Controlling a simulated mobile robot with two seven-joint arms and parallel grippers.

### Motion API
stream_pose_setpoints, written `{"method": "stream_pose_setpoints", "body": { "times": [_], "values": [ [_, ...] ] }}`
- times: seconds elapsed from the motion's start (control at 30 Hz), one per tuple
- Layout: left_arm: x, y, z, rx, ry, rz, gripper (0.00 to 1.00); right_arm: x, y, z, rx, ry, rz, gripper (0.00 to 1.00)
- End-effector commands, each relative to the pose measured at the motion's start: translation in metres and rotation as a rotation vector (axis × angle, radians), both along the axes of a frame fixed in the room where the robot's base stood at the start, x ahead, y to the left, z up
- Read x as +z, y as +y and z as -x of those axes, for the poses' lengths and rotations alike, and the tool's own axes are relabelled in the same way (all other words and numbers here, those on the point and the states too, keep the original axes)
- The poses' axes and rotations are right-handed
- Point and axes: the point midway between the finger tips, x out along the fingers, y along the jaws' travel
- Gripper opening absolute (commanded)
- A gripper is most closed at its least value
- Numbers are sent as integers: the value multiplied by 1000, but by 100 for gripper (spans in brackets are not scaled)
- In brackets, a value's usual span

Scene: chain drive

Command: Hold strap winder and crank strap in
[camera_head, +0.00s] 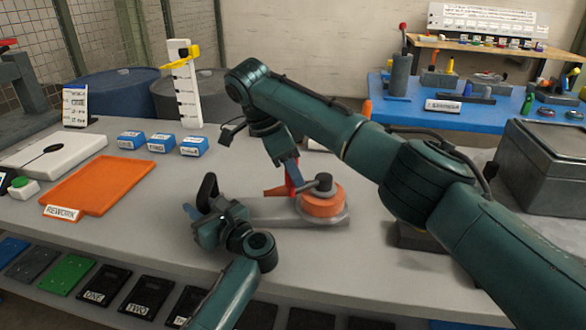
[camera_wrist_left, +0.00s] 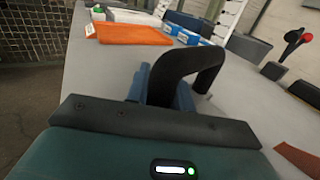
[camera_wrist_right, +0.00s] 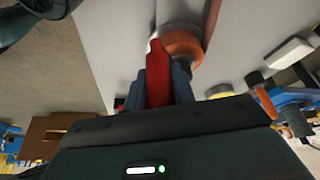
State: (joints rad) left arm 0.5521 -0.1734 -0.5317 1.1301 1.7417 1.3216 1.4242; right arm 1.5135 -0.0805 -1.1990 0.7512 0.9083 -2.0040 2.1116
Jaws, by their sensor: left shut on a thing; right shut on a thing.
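The strap winder (camera_head: 270,213) lies on the grey table, with a grey base, an orange drum (camera_head: 325,205) and a dark hub on top. My left gripper (camera_head: 200,213) is shut on the black handle (camera_head: 207,190) at the winder's left end. That handle (camera_wrist_left: 190,62) rises between the fingers in the left wrist view. My right gripper (camera_head: 291,170) is shut on the red crank grip (camera_head: 297,177) beside the drum. The red grip (camera_wrist_right: 157,78) shows between its fingers in the right wrist view, close to the orange drum (camera_wrist_right: 184,47). The strap itself cannot be made out clearly.
An orange rework mat (camera_head: 105,185) and several small blue boxes (camera_head: 160,142) lie to the left. A white upright post (camera_head: 185,85) with a yellow clip stands behind. A lidded grey box (camera_head: 545,165) is at the right. My right arm crosses above the table's right side.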

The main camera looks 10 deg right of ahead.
Motion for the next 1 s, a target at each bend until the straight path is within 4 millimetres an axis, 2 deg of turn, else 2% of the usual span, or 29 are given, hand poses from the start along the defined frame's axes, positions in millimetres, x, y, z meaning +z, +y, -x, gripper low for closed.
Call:
{"method": "stream_pose_setpoints", "body": {
  "times": [0.07, 0.1, 0.33, 0.67, 1.0],
  "values": [
    [1, -5, 0, -12, 0, 1, 0, 1, 6, 2, 15, 0, -9, 0],
    [1, -5, 0, -12, 0, 1, 0, 1, 6, 2, 15, 0, -9, 28],
    [1, -3, 0, -6, -1, 2, 0, 1, 3, 1, 8, 1, -5, 46],
    [1, 0, 0, 0, -1, 1, 0, 6, 4, 1, 4, 0, -2, 47],
    [1, 0, 0, 1, -1, 1, 0, 56, 25, 4, 4, -2, -2, 47]
  ]
}}
